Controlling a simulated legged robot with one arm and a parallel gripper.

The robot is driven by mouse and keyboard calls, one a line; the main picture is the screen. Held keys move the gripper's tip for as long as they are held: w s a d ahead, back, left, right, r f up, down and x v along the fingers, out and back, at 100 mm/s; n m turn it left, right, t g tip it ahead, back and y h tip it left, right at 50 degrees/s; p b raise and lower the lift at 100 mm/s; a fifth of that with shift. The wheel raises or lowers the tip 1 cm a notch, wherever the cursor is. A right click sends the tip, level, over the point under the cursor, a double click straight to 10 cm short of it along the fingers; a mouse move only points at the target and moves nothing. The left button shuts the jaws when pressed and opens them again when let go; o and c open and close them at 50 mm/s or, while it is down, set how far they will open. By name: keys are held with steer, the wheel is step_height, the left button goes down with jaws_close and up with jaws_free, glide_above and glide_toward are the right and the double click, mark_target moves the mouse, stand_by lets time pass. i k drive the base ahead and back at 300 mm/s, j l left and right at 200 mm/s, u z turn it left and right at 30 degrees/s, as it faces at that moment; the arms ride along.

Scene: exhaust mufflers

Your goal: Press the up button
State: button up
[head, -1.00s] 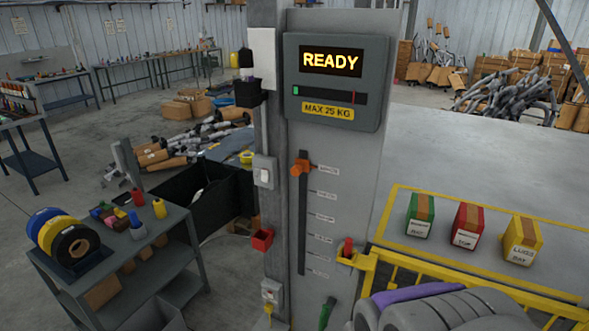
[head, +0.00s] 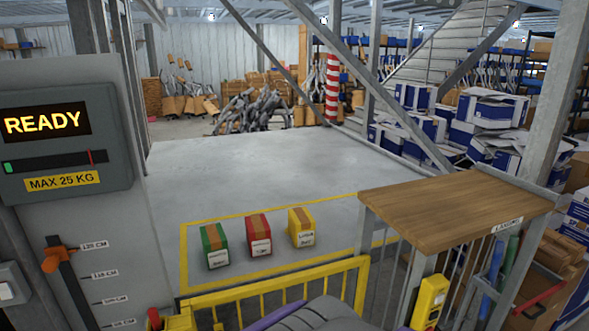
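No button marked up can be made out. A small yellow control box (head: 430,302) is fixed to the post under the wooden ledge at lower right. It has small marks on its face, too small to read. A grey column at left carries a display panel (head: 62,140) reading READY and MAX 25 KG. Below it is a slot with an orange slider (head: 55,254) near the 125 CM mark. My gripper's fingers are not in view. Only a grey and purple part of my own body shows at the bottom edge.
A yellow railing (head: 290,288) crosses in front of me. Beyond it, green (head: 214,245), red (head: 258,235) and yellow (head: 301,227) boxes stand on a grey platform (head: 265,170). A wooden ledge (head: 455,208) is at right, with piled blue-white cartons (head: 490,110) behind.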

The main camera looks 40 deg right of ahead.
mark_target(439, 299)
steer(key=k+z, duration=0.15)
steer(key=z, duration=1.95)
